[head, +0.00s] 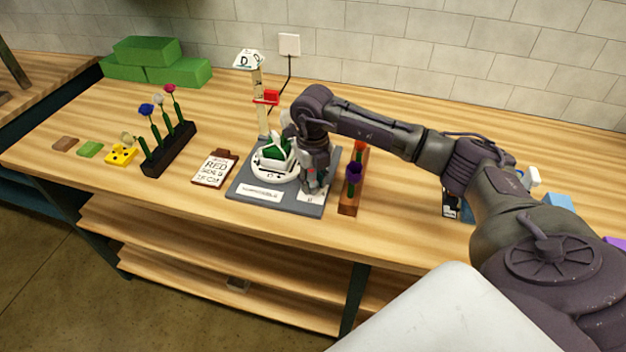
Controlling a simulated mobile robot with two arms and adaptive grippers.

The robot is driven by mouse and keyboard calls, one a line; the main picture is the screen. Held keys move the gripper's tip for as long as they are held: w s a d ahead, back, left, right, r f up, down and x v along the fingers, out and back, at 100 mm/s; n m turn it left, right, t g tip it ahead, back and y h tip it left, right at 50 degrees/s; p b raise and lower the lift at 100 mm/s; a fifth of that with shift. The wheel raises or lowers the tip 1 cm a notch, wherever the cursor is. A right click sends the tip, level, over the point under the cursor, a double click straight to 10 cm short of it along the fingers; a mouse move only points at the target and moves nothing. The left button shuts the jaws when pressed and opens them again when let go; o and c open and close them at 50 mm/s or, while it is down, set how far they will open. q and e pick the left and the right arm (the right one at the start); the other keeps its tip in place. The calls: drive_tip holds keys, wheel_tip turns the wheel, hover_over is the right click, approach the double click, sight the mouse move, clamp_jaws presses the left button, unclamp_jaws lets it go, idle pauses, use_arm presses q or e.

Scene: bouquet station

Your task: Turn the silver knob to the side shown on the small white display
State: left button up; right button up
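My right gripper (314,186) points down over the right part of a grey base plate (234,190). Its fingers are small and dark, so I cannot tell whether they are open or shut. The silver knob is not visible; the gripper covers that part of the plate. A small white panel (311,197) with a dark mark lies just by the fingertips. A wider white label (261,191) with unreadable text is at the plate's front. A white sign (248,60) reading "D" tops the post behind. My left gripper is not in view.
A white round holder (268,174) with green foam stands on the plate. A wooden block with flowers (348,203) is close right of the gripper. An order card (214,169) and a dark flower rack (172,150) stand left. Green blocks (150,62) lie at the back left.

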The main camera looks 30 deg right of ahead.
clamp_jaws()
